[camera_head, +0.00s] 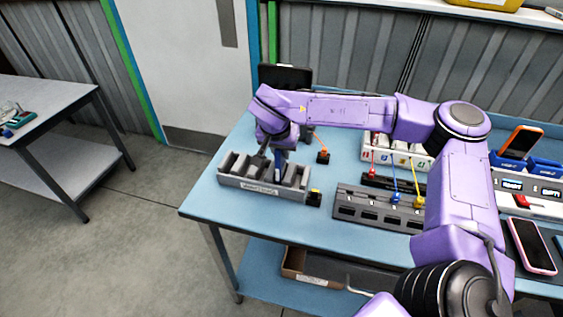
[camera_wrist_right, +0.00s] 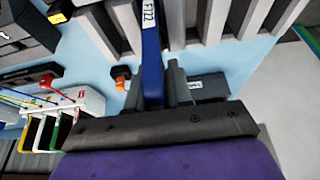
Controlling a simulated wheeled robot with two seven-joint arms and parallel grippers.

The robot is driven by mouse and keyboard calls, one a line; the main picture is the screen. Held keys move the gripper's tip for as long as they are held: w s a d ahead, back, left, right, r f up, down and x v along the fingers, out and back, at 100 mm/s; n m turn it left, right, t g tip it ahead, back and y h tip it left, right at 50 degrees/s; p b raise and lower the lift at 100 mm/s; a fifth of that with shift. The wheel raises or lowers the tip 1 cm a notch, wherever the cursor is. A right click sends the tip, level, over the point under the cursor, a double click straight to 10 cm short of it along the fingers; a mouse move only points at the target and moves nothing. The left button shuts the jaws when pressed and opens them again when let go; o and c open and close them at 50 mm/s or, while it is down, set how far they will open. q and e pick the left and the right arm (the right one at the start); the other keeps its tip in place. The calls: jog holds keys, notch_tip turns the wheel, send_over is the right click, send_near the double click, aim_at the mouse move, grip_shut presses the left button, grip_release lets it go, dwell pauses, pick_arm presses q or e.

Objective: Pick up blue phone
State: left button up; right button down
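The blue phone (camera_wrist_right: 152,55) shows edge-on in the right wrist view, with a white label near its top. In the head view only a small blue part (camera_head: 281,157) shows at the grey slotted rack (camera_head: 262,190), on the left part of the blue table. My right gripper (camera_head: 274,154) is low over this rack. In the wrist view its grey fingers (camera_wrist_right: 157,92) lie on both sides of the phone, close to it. Whether they press on it cannot be told. The phone looks upright in the rack. My left gripper is not in view.
A dark slotted holder (camera_head: 375,210) and a white unit with coloured cables (camera_head: 395,150) stand right of the rack. An orange phone (camera_head: 523,142) and a pink-edged phone (camera_head: 532,246) are at the far right. A small yellow-black block (camera_head: 314,198) sits beside the rack.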

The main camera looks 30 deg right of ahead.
notch_tip(320, 180, up, 10)
jog(key=shift+b, duration=0.5)
jog(key=shift+r+p, duration=0.65)
jog(key=shift+p, duration=0.5)
dwell(0.4)
notch_tip(320, 180, up, 5)
jog(key=p, duration=0.6)
